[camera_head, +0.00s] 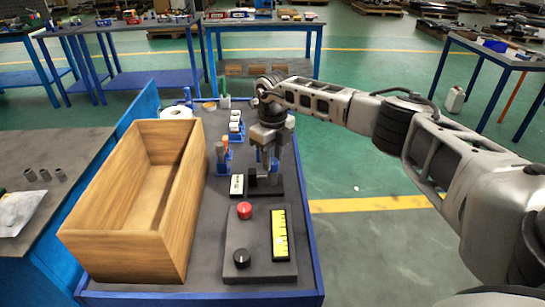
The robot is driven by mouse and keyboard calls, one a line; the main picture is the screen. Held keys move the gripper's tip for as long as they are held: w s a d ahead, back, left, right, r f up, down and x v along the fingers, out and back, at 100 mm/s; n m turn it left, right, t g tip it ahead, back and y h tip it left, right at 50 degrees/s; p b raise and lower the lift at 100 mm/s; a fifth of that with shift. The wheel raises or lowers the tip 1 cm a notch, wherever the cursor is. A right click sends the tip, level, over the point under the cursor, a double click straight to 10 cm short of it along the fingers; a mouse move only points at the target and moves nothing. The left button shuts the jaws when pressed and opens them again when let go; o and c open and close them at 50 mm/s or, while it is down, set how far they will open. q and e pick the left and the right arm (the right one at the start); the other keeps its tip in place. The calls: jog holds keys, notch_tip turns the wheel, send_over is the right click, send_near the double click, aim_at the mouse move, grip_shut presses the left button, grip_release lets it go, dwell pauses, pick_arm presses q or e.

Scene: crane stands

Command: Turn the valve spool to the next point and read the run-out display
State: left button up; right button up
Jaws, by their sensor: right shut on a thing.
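My right gripper (268,170) comes in from the right and points down at a low black fixture (262,187) on the bench. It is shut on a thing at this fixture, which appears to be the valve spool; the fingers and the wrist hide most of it. A small white-faced unit (237,184), perhaps the run-out display, stands just left of the fixture; its reading is too small to make out. My left gripper is not in view.
A large open wooden box (185,200) fills the left of the bench. A grey control box with a red button (244,210), a black knob (241,258) and a yellow strip (279,235) sits in front. Blue holders (222,155) and a white roll (176,112) stand behind.

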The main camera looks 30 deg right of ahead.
aim_at(272, 160)
jog(key=o, duration=1)
jog(key=shift+r, duration=0.1)
notch_tip(272, 160, up, 16)
jog(key=shift+f+b, duration=0.1)
jog(key=shift+b, duration=0.3)
